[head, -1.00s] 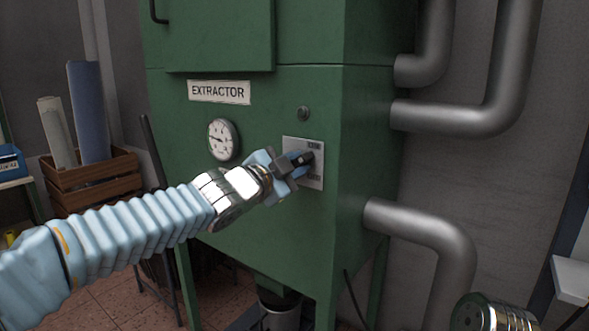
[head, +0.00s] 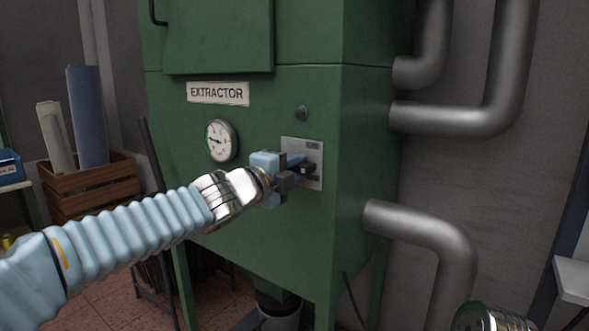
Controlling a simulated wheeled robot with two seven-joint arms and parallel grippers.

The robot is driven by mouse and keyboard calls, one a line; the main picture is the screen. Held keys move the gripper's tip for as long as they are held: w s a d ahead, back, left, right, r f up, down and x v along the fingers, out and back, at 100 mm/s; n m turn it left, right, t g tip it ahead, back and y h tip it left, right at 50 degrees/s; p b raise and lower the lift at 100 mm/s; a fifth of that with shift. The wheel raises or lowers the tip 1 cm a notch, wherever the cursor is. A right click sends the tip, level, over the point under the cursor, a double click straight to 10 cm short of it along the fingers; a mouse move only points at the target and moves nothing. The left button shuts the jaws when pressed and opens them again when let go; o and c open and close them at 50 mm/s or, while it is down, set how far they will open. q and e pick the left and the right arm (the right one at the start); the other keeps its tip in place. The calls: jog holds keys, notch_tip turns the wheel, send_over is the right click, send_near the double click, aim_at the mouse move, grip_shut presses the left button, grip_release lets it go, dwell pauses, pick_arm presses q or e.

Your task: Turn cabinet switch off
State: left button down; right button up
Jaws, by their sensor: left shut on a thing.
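The green extractor cabinet (head: 300,235) stands in the middle of the head view. Its switch plate (head: 314,149) is a pale metal rectangle on the front face near the right edge, with small dark labels at top and bottom. My left gripper (head: 303,168) is at the plate, shut on the dark switch handle, which its fingers mostly hide. The lower label is partly covered too. My right gripper is not identifiable; only a metallic part of mine (head: 495,317) shows at the bottom right.
A round gauge (head: 221,140) and an EXTRACTOR sign (head: 218,93) are left of the plate. Grey pipes (head: 440,118) leave the cabinet's right side. A wooden crate (head: 92,187) with rolls stands at the left. A bucket (head: 279,318) is under the cabinet.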

pick_arm(q)
jog(key=shift+f, duration=0.1)
dwell(0.4)
jog(key=c, duration=1)
grip_release()
jog(key=shift+c, duration=0.2)
jog(key=shift+s, duration=0.15)
jog(key=shift+s+a, duration=0.3)
jog(key=p+v, duration=0.1)
jog(key=v, duration=1.1)
jog(key=shift+s+a+p, duration=0.2)
jog(key=shift+s+p, duration=0.1)
jog(key=shift+s, duration=0.05)
